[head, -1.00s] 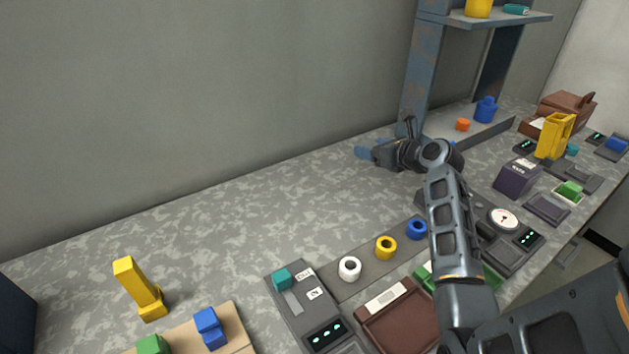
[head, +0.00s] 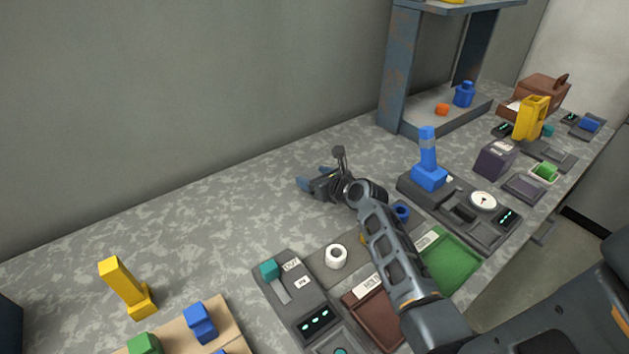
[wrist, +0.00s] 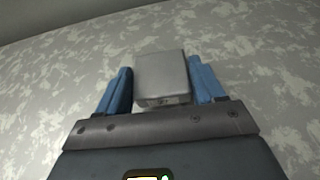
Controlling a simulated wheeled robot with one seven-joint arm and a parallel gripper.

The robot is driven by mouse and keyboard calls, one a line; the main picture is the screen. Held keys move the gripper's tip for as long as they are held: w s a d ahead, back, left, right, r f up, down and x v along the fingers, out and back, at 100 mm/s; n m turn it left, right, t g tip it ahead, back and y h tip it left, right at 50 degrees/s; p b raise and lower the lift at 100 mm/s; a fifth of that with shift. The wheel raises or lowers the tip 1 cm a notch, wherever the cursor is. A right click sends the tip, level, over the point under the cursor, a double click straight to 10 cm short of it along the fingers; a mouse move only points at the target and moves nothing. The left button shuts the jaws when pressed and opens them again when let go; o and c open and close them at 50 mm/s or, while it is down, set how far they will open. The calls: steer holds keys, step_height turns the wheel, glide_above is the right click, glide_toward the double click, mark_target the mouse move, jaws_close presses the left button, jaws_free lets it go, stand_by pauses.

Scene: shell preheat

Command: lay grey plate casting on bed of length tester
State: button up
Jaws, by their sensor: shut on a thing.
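The grey plate casting (wrist: 161,77) shows in the wrist view as a squarish block between the two blue fingers of my gripper (wrist: 162,85), which is shut on it. In the head view my gripper (head: 304,183) is over the back part of the bench, pointing left; the casting cannot be made out there. A dark device with a teal slider (head: 270,269), a pale slot and a lit display stands front left of my gripper. It may be the length tester, but its label is too small to read. Its bed looks free of any casting.
A white ring (head: 336,256), brown tray (head: 377,318) and green tray (head: 451,262) lie under or beside my arm. A dial device (head: 483,201) bears a blue part (head: 428,172). The bench's back left is clear.

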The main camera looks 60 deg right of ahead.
steer(key=shift+f, duration=0.45)
steer(key=o, duration=1.2)
steer(key=shift+f, duration=0.15)
